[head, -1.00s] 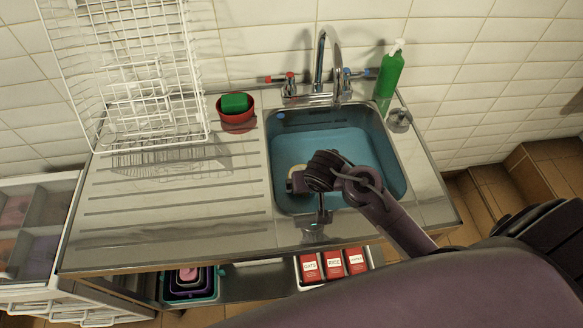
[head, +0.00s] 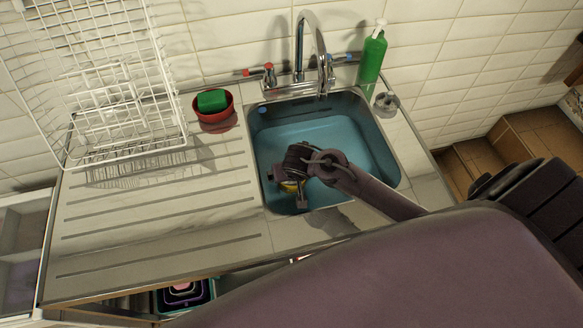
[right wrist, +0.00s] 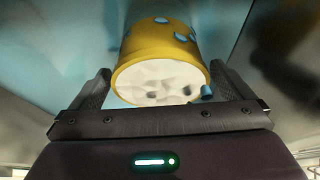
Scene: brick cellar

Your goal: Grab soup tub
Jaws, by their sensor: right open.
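A yellow tub with blue spots (right wrist: 160,42), which I take to be the soup tub, is in the sink (head: 350,150). In the right wrist view its pale, uneven round end faces the camera. My right gripper (right wrist: 162,82) is open, with one finger on each side of the tub's near end and a visible gap at both sides. My left gripper is not in view.
The faucet (head: 300,45) arches over the sink's back edge. A green soap bottle (head: 371,55) stands at back right. A red bowl (head: 215,118) holding a green sponge (head: 212,100) and a white wire rack (head: 120,110) stand left. The ribbed drainboard's front (head: 150,225) is clear.

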